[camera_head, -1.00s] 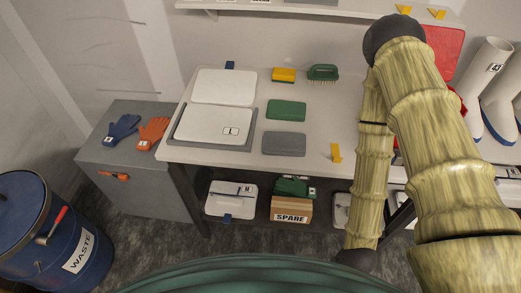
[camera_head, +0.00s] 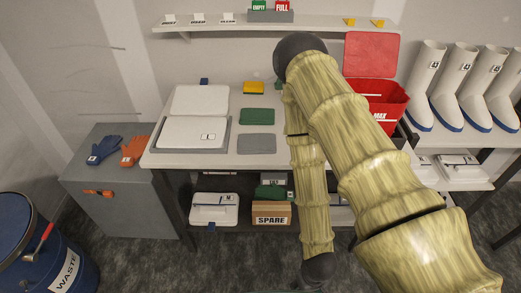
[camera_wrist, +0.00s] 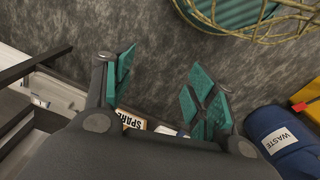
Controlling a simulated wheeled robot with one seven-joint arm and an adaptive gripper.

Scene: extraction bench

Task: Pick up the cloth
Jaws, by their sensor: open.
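Two folded, flat cloth-like pieces lie on the bench in the head view: a green one (camera_head: 257,116) and, nearer the front edge, a grey one (camera_head: 256,144). They lie right of a white lidded box (camera_head: 194,133). I cannot tell which one the task means. My gripper (camera_wrist: 162,75) shows only in the wrist view, open and empty, its teal-padded fingers spread apart above the dark floor. It is away from both pieces, which are not seen in the wrist view.
My arm covers the bench's middle right. A red bin (camera_head: 385,103) stands behind it, white boots (camera_head: 427,85) to the right. A yellow sponge (camera_head: 254,88) is at the back. A SPARE box (camera_head: 271,214) is below, a blue WASTE drum (camera_head: 45,255) at left.

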